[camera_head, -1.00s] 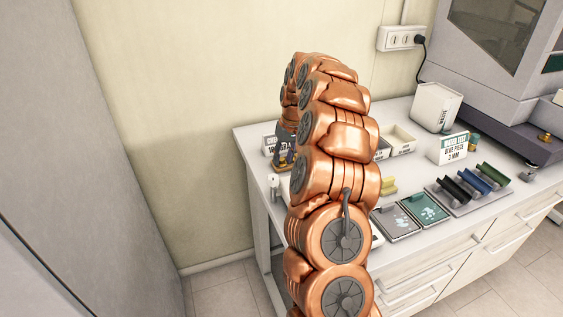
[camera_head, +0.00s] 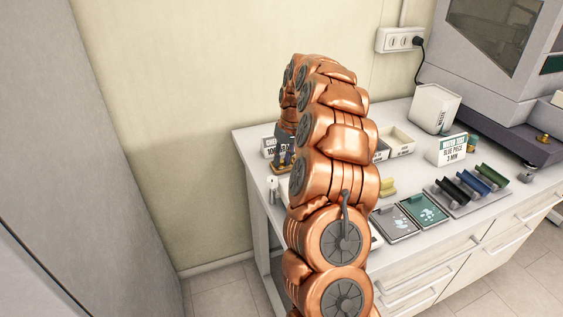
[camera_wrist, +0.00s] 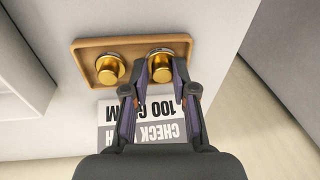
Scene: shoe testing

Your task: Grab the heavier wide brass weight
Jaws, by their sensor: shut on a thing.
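In the wrist view, two brass weights stand in a small wooden tray (camera_wrist: 85,50). My gripper (camera_wrist: 162,77) is shut on the right brass weight (camera_wrist: 160,64), with one finger on each side of it. The fingers hide part of this weight, and I cannot tell whether it is clear of the tray floor. The left brass weight (camera_wrist: 109,68) stands free at the tray's left end, apart from the fingers. In the head view, my gripper (camera_head: 284,160) is low over the tray at the table's left end, partly hidden behind my copper arm.
A check weight sign (camera_wrist: 141,120) reading 100 gram stands beside the tray, close under my fingers. A wall is behind.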

